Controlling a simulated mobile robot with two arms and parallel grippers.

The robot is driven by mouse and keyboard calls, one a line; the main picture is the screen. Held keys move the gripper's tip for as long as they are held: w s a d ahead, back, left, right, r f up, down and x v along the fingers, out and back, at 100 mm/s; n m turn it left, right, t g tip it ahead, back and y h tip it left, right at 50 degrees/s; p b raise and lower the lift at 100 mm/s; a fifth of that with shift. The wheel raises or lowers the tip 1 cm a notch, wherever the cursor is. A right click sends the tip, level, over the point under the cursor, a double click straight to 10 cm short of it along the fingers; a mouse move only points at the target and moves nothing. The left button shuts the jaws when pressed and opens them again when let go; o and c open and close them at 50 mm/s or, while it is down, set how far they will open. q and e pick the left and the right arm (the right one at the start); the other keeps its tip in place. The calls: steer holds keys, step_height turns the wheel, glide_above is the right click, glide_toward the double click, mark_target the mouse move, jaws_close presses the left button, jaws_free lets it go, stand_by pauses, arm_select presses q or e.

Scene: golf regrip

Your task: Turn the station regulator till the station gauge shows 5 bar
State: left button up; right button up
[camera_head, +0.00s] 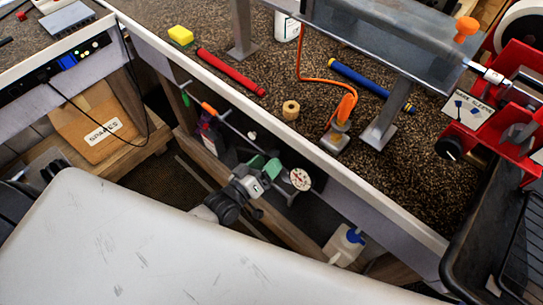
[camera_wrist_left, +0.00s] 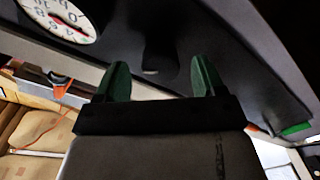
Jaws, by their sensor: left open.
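The station gauge (camera_head: 300,179) is a round white dial below the bench's front edge. In the left wrist view the gauge (camera_wrist_left: 62,18) is cropped at upper left; its red needle slants to the lower right, but I cannot read the value surely. My left gripper (camera_head: 266,164) is just left of the gauge, its green fingers apart. In the left wrist view the open gripper (camera_wrist_left: 158,70) has a dark knob-like shape, probably the station regulator (camera_wrist_left: 152,56), ahead between its fingertips; contact cannot be told. In the head view the regulator is not clear. My right gripper is out of view.
A thin rod with an orange part (camera_head: 209,109) runs near the gripper under the bench edge. A white jug with a blue cap (camera_head: 345,244) stands lower right. On the bench are a red grip (camera_head: 230,72), a blue grip (camera_head: 368,83) and a red vise (camera_head: 490,125).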

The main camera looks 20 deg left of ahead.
arm_select(q)
steer(key=shift+x, duration=1.25)
steer(key=c, duration=0.9)
steer(key=shift+c, duration=0.2)
